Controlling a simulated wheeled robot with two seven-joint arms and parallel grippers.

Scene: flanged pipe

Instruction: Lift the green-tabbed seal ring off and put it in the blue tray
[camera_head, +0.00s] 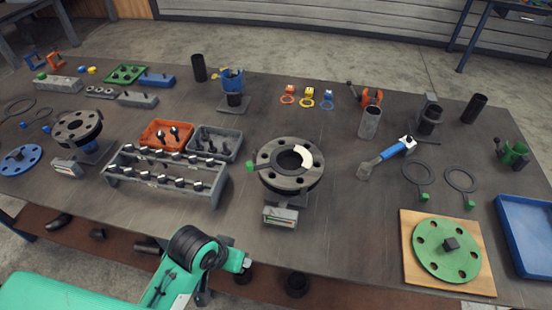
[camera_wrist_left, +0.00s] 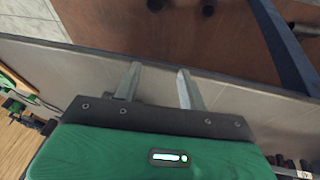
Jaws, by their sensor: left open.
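The dark flanged pipe (camera_head: 290,178) stands in the middle of the table. A green tab (camera_head: 251,167) sticks out at its left edge, marking the seal ring there; the ring's outline is hard to separate from the dark flange. A pale curved patch shows at the upper right of the flange's opening. The blue tray (camera_head: 528,235) is at the far right, cut by the picture edge, its visible floor empty. My left gripper (camera_wrist_left: 157,82) is open and empty near the table's front edge, below and left of the flange. My right gripper is out of view.
Two loose thin rings with green tabs (camera_head: 418,172) (camera_head: 461,180) lie at the right. A green disc on a wooden board (camera_head: 408,250) lies left of the tray. A grey rack with bolts (camera_head: 160,182) stands left of the flange. Bare table lies between flange and board.

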